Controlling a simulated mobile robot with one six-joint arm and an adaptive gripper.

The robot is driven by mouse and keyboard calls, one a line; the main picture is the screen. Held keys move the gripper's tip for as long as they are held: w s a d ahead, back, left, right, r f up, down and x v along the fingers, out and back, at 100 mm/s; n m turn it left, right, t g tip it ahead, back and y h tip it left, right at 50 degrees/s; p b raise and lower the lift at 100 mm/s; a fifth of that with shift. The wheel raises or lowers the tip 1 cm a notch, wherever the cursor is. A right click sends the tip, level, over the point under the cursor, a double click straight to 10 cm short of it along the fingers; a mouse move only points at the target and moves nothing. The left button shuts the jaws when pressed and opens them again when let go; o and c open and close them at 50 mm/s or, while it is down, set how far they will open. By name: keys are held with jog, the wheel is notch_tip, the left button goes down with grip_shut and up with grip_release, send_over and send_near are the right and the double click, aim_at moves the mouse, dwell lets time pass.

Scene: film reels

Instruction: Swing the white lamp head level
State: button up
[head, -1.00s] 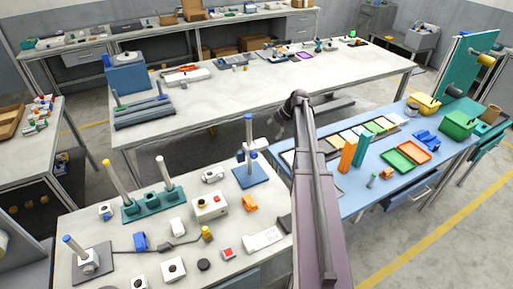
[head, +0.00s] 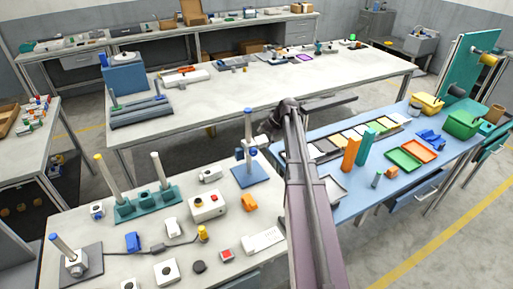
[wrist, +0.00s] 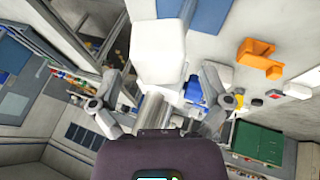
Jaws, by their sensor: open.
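In the wrist view a large white blocky piece (wrist: 158,50), which looks like the lamp head, fills the upper middle, just beyond my fingers. A short silver cylinder (wrist: 154,111) shows below it, between the fingers. My gripper (wrist: 160,100) is open, one finger on each side, and I see no grip on the white piece. In the head view my gripper (head: 266,126) is at the end of my arm, close to the right of a post on a blue base (head: 251,177). The white head is too small to make out clearly there.
An orange block (head: 249,203), a white box with a red button (head: 208,207) and a teal rack with pegs (head: 146,204) share the near table. Orange and green upright blocks (head: 351,153) stand on the blue table to the right. The far table (head: 300,88) has wide clear areas.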

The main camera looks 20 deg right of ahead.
aim_at(262, 139)
jog(key=shift+b+x, duration=1.05)
jog(key=shift+x, duration=0.5)
jog(key=c, duration=1.2)
